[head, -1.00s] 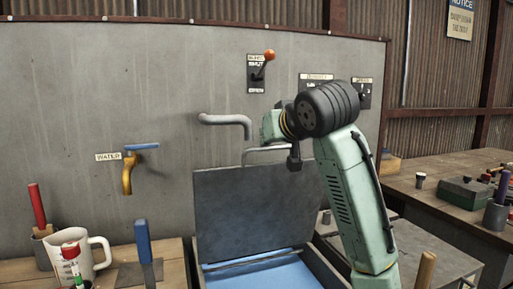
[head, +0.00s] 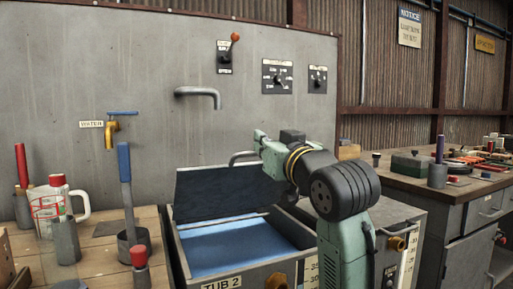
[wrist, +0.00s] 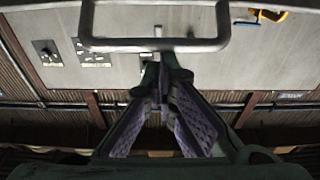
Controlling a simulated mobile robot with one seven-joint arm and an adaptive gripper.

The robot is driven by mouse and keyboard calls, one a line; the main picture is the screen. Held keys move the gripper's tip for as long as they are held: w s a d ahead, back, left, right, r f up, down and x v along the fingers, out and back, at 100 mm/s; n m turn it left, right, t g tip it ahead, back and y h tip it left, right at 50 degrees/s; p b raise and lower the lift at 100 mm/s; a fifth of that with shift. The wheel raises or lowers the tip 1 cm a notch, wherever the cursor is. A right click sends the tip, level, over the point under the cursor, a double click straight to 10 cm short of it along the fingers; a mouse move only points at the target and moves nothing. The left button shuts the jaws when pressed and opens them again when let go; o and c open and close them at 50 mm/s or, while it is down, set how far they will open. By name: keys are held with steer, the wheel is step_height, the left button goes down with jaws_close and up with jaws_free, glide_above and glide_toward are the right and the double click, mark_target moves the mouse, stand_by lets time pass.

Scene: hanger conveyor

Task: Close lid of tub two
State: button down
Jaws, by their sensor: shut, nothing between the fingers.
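Tub two's rim (head: 186,250) shows in the head view, marked by a "TUB 2" label (head: 222,284), with a blue interior. Its dark grey lid (head: 215,195) is open and tilted at the back of the tub, its underside facing the head camera. A grey bar handle (head: 240,155) shows behind the lid's top edge. My gripper (wrist: 168,75) is shut and empty in the wrist view, its fingertips close to a grey bar handle (wrist: 150,44). I cannot tell if they touch it. In the head view my wrist hides part of the lid's right side and the fingertips.
A grey spout (head: 200,94) sticks out of the panel above the tub. A blue-handled tap (head: 112,130) is at left. A jug (head: 48,210) and a blue-handled tool (head: 124,165) stand on the left bench. A cluttered bench (head: 470,180) is at right.

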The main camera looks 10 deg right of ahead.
steer(key=s+d+f+t+y+b, duration=0.1)
steer(key=s+f+b, duration=0.3)
steer(key=f+b, duration=0.5)
steer(key=s+d+f+t+b, duration=0.2)
steer(key=s+f+t+b, duration=0.2)
steer(key=f+b, duration=0.5)
steer(key=shift+s+f+y+b, duration=0.35)
steer(key=shift+s+f, duration=0.2)
steer(key=shift+f, duration=0.85)
